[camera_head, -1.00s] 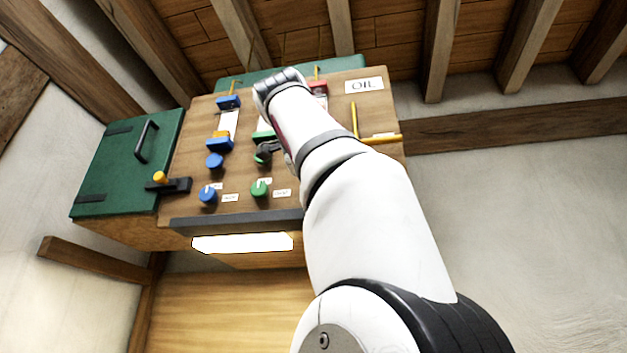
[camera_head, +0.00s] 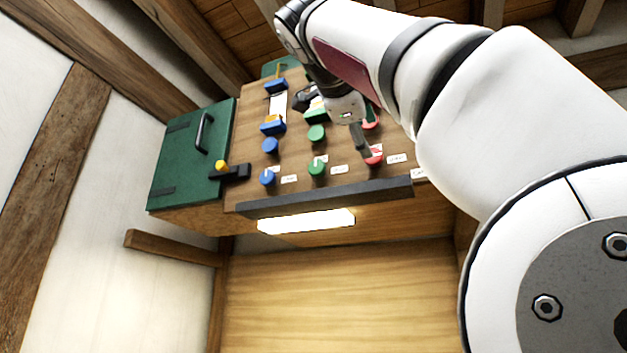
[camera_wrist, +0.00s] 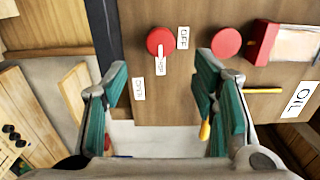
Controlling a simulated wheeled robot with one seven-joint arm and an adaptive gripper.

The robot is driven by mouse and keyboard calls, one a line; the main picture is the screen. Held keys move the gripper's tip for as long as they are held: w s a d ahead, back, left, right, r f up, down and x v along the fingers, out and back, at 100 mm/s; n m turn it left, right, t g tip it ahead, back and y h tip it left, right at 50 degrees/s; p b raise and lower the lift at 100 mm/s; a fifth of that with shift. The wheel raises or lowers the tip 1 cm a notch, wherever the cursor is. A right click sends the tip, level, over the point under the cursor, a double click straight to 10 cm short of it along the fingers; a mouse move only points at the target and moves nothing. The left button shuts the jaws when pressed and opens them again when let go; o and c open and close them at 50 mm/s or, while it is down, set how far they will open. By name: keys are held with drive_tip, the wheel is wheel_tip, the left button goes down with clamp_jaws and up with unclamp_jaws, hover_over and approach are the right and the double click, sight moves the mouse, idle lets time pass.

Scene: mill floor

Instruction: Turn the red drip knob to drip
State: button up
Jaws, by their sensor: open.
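The red drip knob (camera_wrist: 160,41) is on the wooden panel, ahead of the gap between my fingertips in the wrist view. Its white pointer faces down in that view, towards a small label (camera_wrist: 160,67) that seems to read DRIP. An OFF label (camera_wrist: 183,38) is to its right. The knob also shows in the head view (camera_head: 376,155), at the lower right of the panel, partly behind a finger. My gripper (camera_wrist: 162,66) is open and empty. Its fingers straddle the line to the knob; I cannot tell whether either touches it.
A second red knob (camera_wrist: 226,43) and a red block (camera_wrist: 262,42) are further right in the wrist view. Blue (camera_head: 267,177) and green (camera_head: 316,167) knobs share the panel, above a dark ledge (camera_head: 330,198). A green door (camera_head: 190,160) is at the left.

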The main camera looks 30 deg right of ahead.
drive_tip(key=shift+v, duration=1.95)
drive_tip(key=w+a+f+n+y+p, duration=0.1)
drive_tip(key=w+a+f+n+y, duration=0.15)
drive_tip(key=f+n, duration=0.6)
drive_tip(key=w+a+f+n+y+p, duration=0.1)
drive_tip(key=f+n+y, duration=0.2)
drive_tip(key=f+n, duration=0.5)
drive_tip(key=s+a+f+n+g+y+p, duration=0.1)
drive_tip(key=s+f, duration=0.5)
drive_tip(key=f, duration=0.8)
drive_tip(key=s+a+f+n+g+y+p, duration=0.1)
drive_tip(key=s+a+f+n+g+y, duration=0.2)
drive_tip(key=f+n, duration=0.4)
drive_tip(key=s+a+f+n+g+y+p, duration=0.1)
drive_tip(key=s+f+n+y, duration=0.3)
drive_tip(key=f, duration=1.7)
drive_tip(key=s+a+g, duration=0.1)
drive_tip(key=s, duration=0.3)
drive_tip(key=shift+s+f+g+y+p, duration=0.25)
drive_tip(key=shift+s+g+y+p, duration=0.05)
drive_tip(key=shift+g+y+p, duration=0.1)
drive_tip(key=shift+a, duration=0.1)
